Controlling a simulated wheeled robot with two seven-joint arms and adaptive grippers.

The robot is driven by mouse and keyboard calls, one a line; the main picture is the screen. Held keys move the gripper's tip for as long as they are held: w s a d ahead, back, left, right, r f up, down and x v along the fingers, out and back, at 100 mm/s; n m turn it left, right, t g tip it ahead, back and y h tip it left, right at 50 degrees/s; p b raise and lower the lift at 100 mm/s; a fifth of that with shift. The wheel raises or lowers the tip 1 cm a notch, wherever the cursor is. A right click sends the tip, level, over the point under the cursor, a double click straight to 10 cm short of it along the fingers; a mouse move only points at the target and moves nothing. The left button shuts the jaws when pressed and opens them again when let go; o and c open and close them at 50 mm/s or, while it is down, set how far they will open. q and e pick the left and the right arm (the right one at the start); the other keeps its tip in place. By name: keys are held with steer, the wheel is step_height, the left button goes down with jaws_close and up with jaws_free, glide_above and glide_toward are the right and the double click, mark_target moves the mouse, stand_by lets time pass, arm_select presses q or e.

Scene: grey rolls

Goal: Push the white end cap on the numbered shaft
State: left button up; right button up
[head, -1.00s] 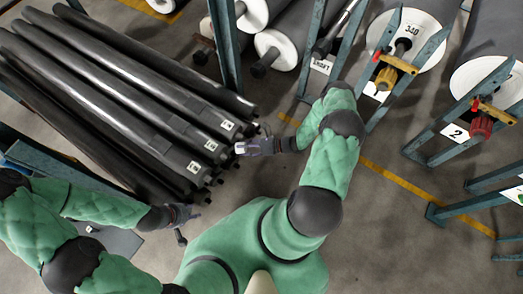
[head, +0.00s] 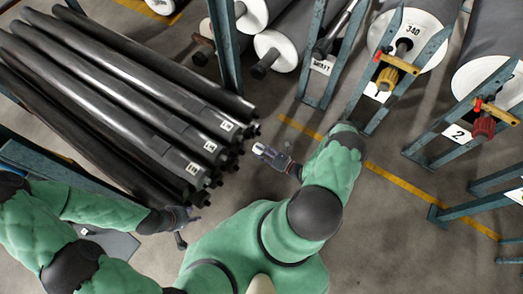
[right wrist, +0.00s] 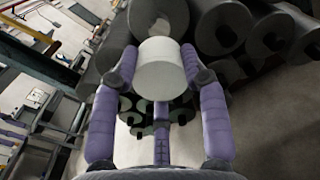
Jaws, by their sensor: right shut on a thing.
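My right gripper (head: 268,153) is shut on the white end cap (right wrist: 160,65), a short plain cylinder between its purple fingers in the right wrist view. In the head view the end cap (head: 259,149) is held out a little right of the stacked shaft ends, with a small gap. The numbered shafts (head: 150,112) are long dark rolls with white labels near their right ends; I cannot read the digits surely. In the right wrist view a dark shaft end (right wrist: 158,18) shows behind the cap. My left gripper (head: 187,222) is low beside the stack, fingers apart and empty.
Racks with white-ended rolls (head: 402,43) stand at the upper right, with signs such as 340 and 2. A blue-grey upright (head: 223,45) rises behind the stack. The floor (head: 330,105) between stack and racks is clear, crossed by a yellow line.

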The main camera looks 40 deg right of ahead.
mark_target(242, 139)
steer(key=shift+b+x, duration=0.55)
steer(key=shift+x, duration=2.4)
steer(key=shift+b, duration=0.45)
steer(key=shift+b+x, duration=0.6)
steer(key=shift+x, duration=1.6)
steer(key=o, duration=1)
steer(key=shift+a, duration=0.1)
steer(key=shift+s, duration=0.2)
steer(key=v, duration=1.1)
steer(key=shift+s+d, duration=0.2)
steer(key=shift+s, duration=0.1)
